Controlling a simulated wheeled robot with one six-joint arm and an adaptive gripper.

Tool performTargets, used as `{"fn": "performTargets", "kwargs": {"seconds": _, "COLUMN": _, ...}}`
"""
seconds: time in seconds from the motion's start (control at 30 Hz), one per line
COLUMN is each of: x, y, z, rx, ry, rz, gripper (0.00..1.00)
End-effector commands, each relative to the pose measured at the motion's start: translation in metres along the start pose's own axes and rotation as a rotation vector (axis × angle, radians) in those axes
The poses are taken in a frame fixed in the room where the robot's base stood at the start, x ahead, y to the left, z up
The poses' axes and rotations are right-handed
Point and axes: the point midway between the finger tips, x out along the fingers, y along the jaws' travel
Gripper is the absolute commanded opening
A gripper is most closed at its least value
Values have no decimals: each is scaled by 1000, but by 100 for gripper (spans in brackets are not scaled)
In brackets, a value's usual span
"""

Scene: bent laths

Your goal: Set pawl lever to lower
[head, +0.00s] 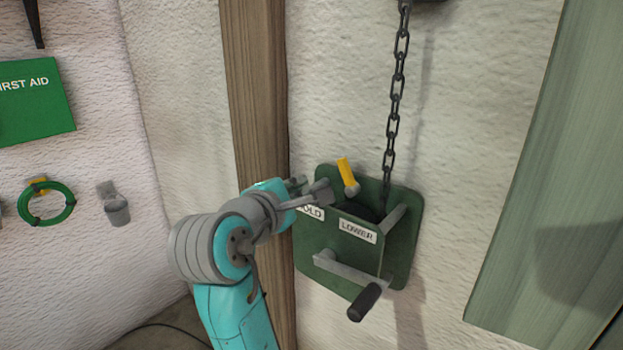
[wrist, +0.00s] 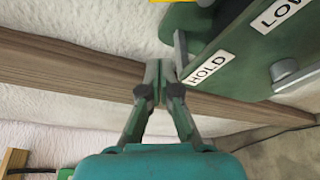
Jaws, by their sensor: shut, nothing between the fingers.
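The pawl lever (head: 346,171) has a yellow grip and stands up at the top of a green winch plate (head: 404,245), leaning a little left in the head view. The HOLD label (head: 312,212) is partly behind my gripper, and the LOWER label (head: 357,231) is to its right. My gripper (head: 326,190) is shut and empty, just left of the lever and apparently apart from it. In the wrist view the shut fingertips (wrist: 160,70) are left of the HOLD label (wrist: 209,70). A bit of yellow (wrist: 174,1) shows at the top edge.
A crank with a black handle (head: 365,301) sticks out from the winch front. A chain (head: 391,130) hangs into the winch. A wooden post (head: 257,100) is on the left and a green panel (head: 560,180) on the right. Bare wall lies above the lever.

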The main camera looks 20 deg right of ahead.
Motion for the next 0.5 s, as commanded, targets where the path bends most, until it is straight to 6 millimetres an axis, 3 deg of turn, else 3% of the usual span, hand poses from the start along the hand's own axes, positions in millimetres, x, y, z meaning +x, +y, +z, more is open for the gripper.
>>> {"fn": "performTargets", "kwargs": {"seconds": 0.5, "x": 87, "y": 0, "z": 1, "rx": -1, "ry": -2, "rz": -2, "gripper": 0}}
